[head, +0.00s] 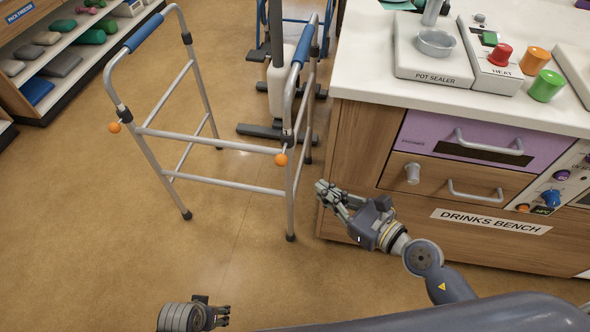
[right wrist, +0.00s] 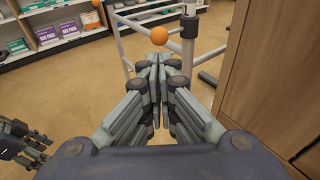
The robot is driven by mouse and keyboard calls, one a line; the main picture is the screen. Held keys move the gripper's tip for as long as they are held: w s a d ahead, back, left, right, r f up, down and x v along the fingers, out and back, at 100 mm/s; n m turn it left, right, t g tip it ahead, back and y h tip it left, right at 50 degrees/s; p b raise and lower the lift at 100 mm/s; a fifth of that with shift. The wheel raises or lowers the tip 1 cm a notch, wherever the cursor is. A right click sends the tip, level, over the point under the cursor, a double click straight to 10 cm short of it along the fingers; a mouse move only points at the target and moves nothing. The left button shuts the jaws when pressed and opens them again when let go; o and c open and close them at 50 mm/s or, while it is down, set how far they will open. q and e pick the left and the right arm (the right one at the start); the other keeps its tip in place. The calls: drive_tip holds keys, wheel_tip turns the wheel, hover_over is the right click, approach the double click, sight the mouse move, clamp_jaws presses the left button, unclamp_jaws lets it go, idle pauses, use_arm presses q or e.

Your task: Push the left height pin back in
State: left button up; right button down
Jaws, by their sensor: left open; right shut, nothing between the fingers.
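The walking frame has grey tubes and blue grips and stands on the floor at centre left in the head view. The left height pin (head: 115,127), an orange knob, sticks out from its left front leg. A second orange knob (head: 281,160) is on the right front leg; it also shows in the right wrist view (right wrist: 159,35). My right gripper (head: 325,192) is shut and empty, just right of the walker's right front leg, and its closed fingertips (right wrist: 158,62) point toward that knob. My left gripper (head: 222,312) is open and empty, low at the bottom edge, far from both knobs.
A stocked shelf (head: 60,62) is at the upper left. Another stand (head: 272,132) is behind the walker. The floor in front of the walker is clear.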

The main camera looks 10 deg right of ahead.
approach(282, 157)
drive_tip(key=w+a+f, duration=0.3)
drive_tip(key=w+f, duration=0.1)
use_arm(q)
drive_tip(key=shift+w+r, duration=0.15)
drive_tip(key=shift+r, duration=0.2)
use_arm(e)
drive_tip(key=shift+w+a, duration=0.15)
drive_tip(key=shift+a, duration=0.05)
